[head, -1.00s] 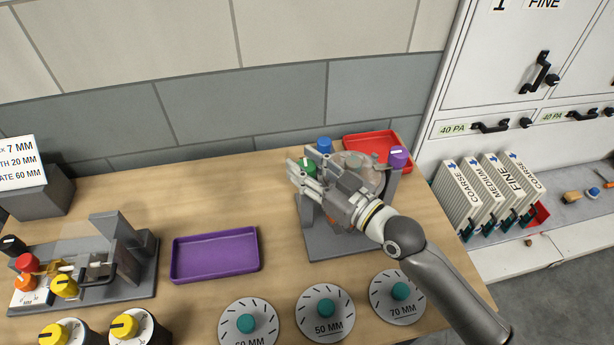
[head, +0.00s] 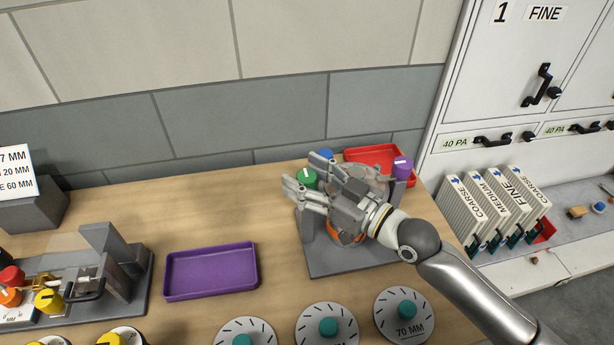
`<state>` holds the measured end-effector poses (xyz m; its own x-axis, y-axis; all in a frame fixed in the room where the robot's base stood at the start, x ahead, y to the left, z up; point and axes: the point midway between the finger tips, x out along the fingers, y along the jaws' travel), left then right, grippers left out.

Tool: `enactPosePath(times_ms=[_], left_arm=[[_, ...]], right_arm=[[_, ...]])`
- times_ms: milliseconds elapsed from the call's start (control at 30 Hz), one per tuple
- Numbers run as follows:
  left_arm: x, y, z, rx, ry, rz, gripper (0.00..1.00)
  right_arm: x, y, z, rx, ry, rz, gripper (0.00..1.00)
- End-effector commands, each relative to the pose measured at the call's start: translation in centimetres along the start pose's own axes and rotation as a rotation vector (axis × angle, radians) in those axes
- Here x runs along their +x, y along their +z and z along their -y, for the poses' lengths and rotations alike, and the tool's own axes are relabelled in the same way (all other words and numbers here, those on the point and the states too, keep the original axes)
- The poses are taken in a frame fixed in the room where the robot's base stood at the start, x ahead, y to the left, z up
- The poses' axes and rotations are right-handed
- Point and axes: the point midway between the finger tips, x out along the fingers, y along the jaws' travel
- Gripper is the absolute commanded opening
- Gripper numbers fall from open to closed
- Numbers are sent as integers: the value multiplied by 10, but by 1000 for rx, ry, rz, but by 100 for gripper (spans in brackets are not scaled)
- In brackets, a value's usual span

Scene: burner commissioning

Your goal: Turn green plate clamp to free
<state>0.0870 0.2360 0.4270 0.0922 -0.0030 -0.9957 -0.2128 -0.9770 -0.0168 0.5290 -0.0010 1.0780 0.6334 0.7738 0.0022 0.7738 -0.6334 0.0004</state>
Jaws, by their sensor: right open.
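The green plate clamp (head: 306,179) is a round green knob with a pale mark on top, at the left of a grey fixture (head: 349,262). My right gripper (head: 296,191) is open, its fingertips close around or just beside the green knob; I cannot tell whether they touch it. The gripper and wrist hide much of the fixture's middle. A blue knob (head: 324,156) shows behind the gripper, a purple knob (head: 402,167) stands at the fixture's right, and an orange part (head: 346,239) shows below the hand. My left gripper is not in view.
A red tray (head: 409,179) lies behind the fixture. A purple tray (head: 167,277) lies left of it on the wooden table. Dials with teal knobs, such as the 70 MM dial (head: 405,324), line the front. Another fixture (head: 137,262) stands at the left.

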Motion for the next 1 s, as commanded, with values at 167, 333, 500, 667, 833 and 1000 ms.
enactPosePath(times_ms=[167, 333, 500, 667, 833, 1000], left_arm=[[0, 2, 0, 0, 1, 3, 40], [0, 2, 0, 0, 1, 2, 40], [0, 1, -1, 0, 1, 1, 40], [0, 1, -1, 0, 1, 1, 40], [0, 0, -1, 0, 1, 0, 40], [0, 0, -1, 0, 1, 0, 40]], right_arm=[[0, 1, 0, 0, 0, 2, 56], [-11, 2, -1, -2, 1, 5, 56], [-38, 3, 0, -1, 0, 8, 56], [-66, 2, 0, -3, 0, 7, 56], [-91, 2, 0, -1, 0, 7, 56], [-110, 2, -1, -1, 1, 5, 56]])
